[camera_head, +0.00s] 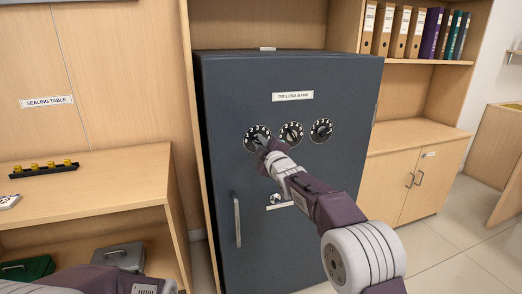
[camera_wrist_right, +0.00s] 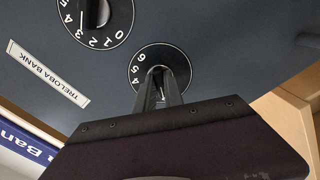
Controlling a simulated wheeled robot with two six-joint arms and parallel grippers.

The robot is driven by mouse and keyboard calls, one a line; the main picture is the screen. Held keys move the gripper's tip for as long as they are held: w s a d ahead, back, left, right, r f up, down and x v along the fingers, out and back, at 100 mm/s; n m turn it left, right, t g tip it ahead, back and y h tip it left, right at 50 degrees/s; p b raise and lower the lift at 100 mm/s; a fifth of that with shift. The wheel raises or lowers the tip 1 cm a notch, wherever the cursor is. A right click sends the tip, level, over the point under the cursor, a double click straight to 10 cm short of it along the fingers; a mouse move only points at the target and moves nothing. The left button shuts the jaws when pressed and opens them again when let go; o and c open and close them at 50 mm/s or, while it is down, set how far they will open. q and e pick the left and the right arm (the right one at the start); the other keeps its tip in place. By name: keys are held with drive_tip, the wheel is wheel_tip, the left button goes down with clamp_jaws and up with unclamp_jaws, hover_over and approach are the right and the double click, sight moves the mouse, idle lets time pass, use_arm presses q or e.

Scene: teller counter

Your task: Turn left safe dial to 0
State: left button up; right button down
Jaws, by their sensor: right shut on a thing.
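The left safe dial (camera_head: 250,134) is the leftmost of three round black dials with white numbers on the front of the dark blue-grey safe (camera_head: 285,72). My right gripper (camera_head: 264,144) reaches it from the lower right and is shut on its knob. In the right wrist view, my right gripper's fingers (camera_wrist_right: 160,92) close around the knob of this dial (camera_wrist_right: 139,66). The numbers 4, 5 and 6 show on its rim. The fingers hide the rest, and I cannot tell which number the knob points to. My left gripper is out of view.
The middle dial (camera_head: 291,133) and right dial (camera_head: 321,130) sit close beside it. A vertical handle (camera_head: 237,220) is lower on the safe door. A wooden table (camera_head: 105,187) stands at left, with a low cabinet (camera_head: 415,180) at right.

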drive_tip(key=shift+f+n+b, duration=0.1)
drive_tip(key=shift+n+b, duration=1.5)
drive_tip(key=shift+n, duration=1.2)
drive_tip(key=c, duration=1.4)
unclamp_jaws()
drive_tip(key=shift+c, duration=0.2)
